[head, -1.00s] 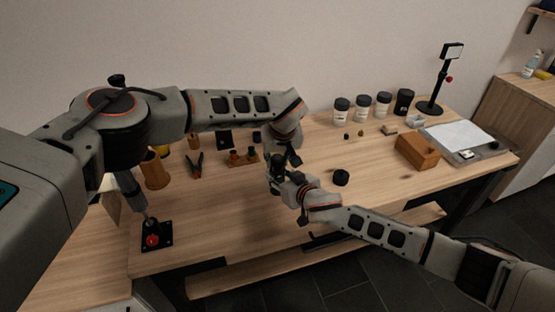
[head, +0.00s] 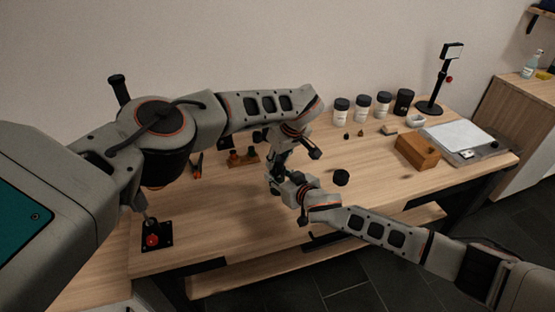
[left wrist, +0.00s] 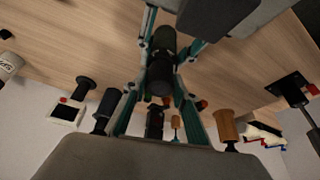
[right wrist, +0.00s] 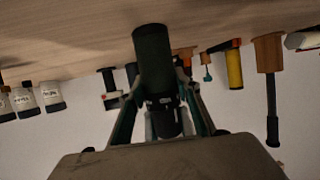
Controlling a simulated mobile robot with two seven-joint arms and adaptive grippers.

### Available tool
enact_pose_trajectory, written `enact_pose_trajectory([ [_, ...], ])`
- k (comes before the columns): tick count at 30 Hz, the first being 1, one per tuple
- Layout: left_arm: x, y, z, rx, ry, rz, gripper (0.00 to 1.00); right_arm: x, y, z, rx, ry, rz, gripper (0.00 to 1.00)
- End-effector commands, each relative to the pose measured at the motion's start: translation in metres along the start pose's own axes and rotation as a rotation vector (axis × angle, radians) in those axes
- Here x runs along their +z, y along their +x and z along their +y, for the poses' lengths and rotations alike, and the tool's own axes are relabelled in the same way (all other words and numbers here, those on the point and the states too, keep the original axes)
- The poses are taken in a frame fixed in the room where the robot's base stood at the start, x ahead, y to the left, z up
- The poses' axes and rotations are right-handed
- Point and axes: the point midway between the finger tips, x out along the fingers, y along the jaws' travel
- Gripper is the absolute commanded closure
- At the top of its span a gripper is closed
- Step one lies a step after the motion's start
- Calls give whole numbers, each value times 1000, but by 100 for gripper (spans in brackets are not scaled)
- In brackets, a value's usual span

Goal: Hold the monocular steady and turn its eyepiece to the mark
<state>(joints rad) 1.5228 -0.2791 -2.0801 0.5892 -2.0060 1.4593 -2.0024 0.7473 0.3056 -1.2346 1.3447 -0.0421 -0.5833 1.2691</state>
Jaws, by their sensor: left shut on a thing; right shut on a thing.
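The monocular is a dark cylinder, held by both grippers above the front middle of the table. In the left wrist view the monocular (left wrist: 163,45) lies between the teal fingers of my left gripper (left wrist: 159,78), with my right gripper's fingers around its upper part. In the right wrist view its wide dark green barrel (right wrist: 153,55) points away and a narrower black section sits between my right gripper's fingers (right wrist: 163,112). In the head view my left gripper (head: 275,173) comes from above and my right gripper (head: 279,184) from the right. The mark cannot be made out.
A wooden box (head: 417,152), several jars (head: 362,108) and a black stand (head: 430,106) are farther right. A red button on a black plate (head: 152,241) is at front left. The front middle of the table is clear.

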Motion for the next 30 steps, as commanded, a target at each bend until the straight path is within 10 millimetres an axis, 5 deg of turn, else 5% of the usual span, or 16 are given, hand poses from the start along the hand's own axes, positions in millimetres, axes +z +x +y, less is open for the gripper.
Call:
enact_pose_trajectory([
  [6,0,1,0,-1,0,0,94,0,0,1,1,0,-1,96],
  [7,0,1,0,-1,1,0,68,0,0,1,1,0,-1,96],
  [9,0,1,0,-1,1,0,55,0,0,1,1,0,-1,96],
  [22,-1,-6,1,2,2,1,55,0,0,1,1,0,-1,96],
  [30,-2,-53,1,4,4,3,55,0,0,1,1,0,-1,96],
])
